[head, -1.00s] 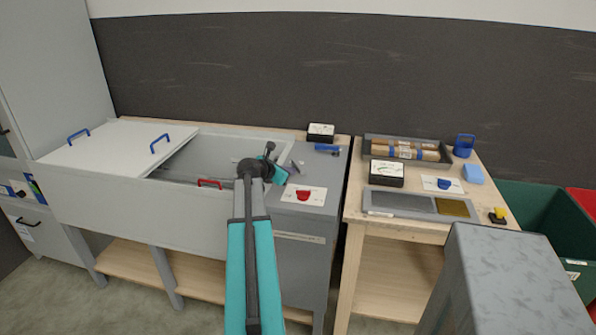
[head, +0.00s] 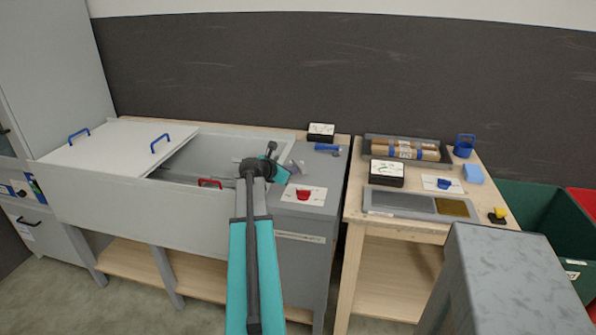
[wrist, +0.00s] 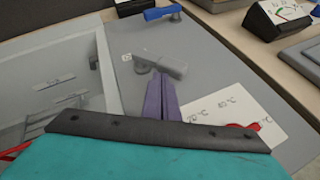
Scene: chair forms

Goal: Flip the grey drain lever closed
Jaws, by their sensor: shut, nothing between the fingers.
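The grey drain lever (wrist: 158,62) lies across the grey worktop beside the basin, just beyond my fingertips in the wrist view. Its round pivot is at the left and its bar points right. My gripper (wrist: 161,84) is shut and empty, its two purple fingers together and pointing at the lever's near side. I cannot tell whether they touch it. In the head view my gripper (head: 291,166) is over the worktop at the basin's right edge, and the lever is too small to make out clearly beside it.
A blue lever (head: 327,147) lies behind on the worktop. A red knob (head: 303,195) sits on a white card in front. The basin (head: 232,152) with its white lid (head: 110,148) is at the left. A wooden table (head: 352,214) with trays stands at the right.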

